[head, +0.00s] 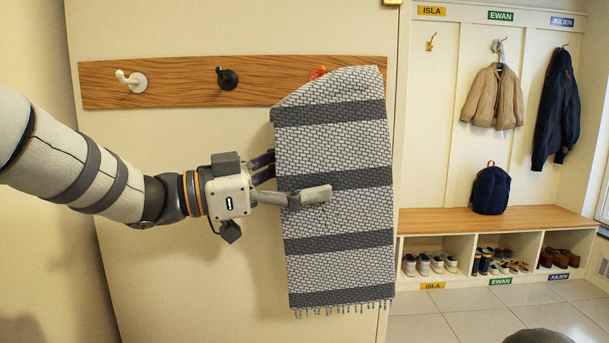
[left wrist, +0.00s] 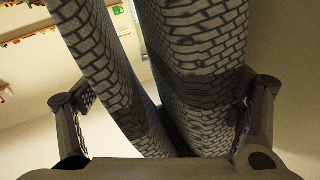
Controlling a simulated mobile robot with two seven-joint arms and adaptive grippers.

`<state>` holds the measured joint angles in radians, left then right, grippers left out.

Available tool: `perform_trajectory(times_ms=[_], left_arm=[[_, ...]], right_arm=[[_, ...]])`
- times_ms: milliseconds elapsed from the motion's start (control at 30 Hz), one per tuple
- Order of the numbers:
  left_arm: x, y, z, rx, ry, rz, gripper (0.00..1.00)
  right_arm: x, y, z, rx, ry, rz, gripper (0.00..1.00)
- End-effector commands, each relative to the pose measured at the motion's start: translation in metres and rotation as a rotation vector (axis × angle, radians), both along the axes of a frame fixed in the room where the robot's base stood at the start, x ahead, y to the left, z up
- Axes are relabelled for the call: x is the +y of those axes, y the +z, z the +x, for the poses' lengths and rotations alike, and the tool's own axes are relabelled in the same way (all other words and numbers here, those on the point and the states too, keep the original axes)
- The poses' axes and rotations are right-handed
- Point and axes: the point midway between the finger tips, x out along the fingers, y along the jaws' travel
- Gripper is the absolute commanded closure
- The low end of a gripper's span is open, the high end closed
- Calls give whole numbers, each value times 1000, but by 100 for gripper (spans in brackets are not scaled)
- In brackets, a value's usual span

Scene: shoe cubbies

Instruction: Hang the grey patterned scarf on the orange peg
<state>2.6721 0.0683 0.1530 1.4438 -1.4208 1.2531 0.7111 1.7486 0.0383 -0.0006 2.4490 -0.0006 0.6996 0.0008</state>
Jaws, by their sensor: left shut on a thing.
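The grey patterned scarf (head: 335,150), with dark bands and a fringed lower end, hangs in front of the pale panel. My left gripper (head: 308,192) is shut on it around mid-height, one finger crossing its front. In the left wrist view, two lengths of the scarf (left wrist: 205,60) pass between the fingers (left wrist: 160,125). The orange peg (head: 318,73) shows only in part, just above the scarf's sloping upper left edge. The rest of the peg is hidden behind the cloth, so I cannot tell whether the scarf rests on it. My right gripper is not in view.
A wooden rail (head: 180,78) carries a white peg (head: 131,81) and a black peg (head: 227,78), both bare. To the right are cubbies with a tan jacket (head: 493,97), a dark coat (head: 557,108), a backpack (head: 490,190) on a wooden bench (head: 430,222), and shoes below.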

Motion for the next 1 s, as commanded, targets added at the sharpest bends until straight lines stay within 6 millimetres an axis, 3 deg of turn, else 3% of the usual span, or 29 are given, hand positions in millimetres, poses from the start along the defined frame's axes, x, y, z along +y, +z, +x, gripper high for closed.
perform_trajectory(times_ms=[233, 267, 300, 700, 767, 1000], left_arm=[[0, 1, 0, -1, 0, -1, 48], [0, 1, 0, -1, 0, -1, 9], [0, 1, 0, -1, 0, -1, 0], [4, 0, -1, 0, 1, 1, 0], [13, -1, -3, 0, 2, 1, 0], [75, -6, -21, 0, 4, -2, 0]], right_arm=[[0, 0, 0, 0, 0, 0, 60], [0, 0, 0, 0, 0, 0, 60], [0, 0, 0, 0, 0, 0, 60], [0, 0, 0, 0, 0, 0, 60], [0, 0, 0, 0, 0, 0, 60], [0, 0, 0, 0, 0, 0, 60]])
